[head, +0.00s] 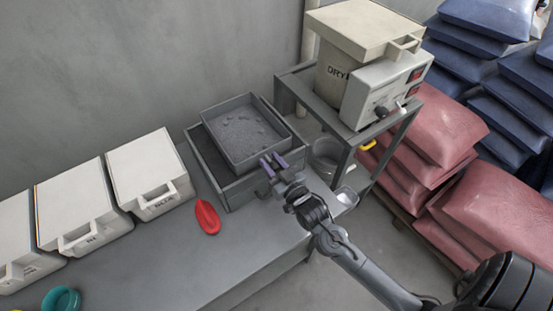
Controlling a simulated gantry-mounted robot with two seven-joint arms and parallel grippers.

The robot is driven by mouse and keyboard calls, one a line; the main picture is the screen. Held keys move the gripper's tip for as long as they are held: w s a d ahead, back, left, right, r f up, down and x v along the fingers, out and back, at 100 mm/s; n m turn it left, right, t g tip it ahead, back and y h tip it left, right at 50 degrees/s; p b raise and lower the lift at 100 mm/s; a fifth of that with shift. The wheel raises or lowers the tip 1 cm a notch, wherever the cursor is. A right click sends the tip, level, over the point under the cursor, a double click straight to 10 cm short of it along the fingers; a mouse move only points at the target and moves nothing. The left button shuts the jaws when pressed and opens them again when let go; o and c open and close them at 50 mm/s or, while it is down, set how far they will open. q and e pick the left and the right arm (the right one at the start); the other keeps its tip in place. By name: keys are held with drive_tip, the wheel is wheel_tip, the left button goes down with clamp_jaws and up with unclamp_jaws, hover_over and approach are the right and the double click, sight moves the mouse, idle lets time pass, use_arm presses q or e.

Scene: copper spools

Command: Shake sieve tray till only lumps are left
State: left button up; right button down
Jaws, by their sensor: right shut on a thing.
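The sieve tray (282,142) is a dark grey square tray seated in or over a larger grey open box (236,191) at the right end of the bench. Grey powder (240,131) covers the tray's floor, with darker, rough lumps or hollows near its middle; single lumps are too small to tell apart. The fingers hide a small part of that wall. My left gripper is not in view.
White lidded bins (147,175) stand along the left of the bench (190,262). A red scoop-like item (207,217) lies in front of the box. A teal ring (61,299) lies front left. A dryer (370,75) stands on a frame at right, with sacks (440,125) beyond.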

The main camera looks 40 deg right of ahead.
sight(257, 160)
drive_tip(key=a, duration=0.3)
drive_tip(key=shift+w, duration=0.2)
drive_tip(key=shift+d, duration=0.15)
drive_tip(key=c, duration=0.8)
unclamp_jaws()
drive_tip(key=shift+s, duration=0.15)
drive_tip(key=s+a, duration=0.1)
drive_tip(key=s, duration=0.9)
drive_tip(key=shift+s+a+p, duration=0.2)
drive_tip(key=shift+s+p, duration=0.05)
drive_tip(key=shift+p, duration=0.2)
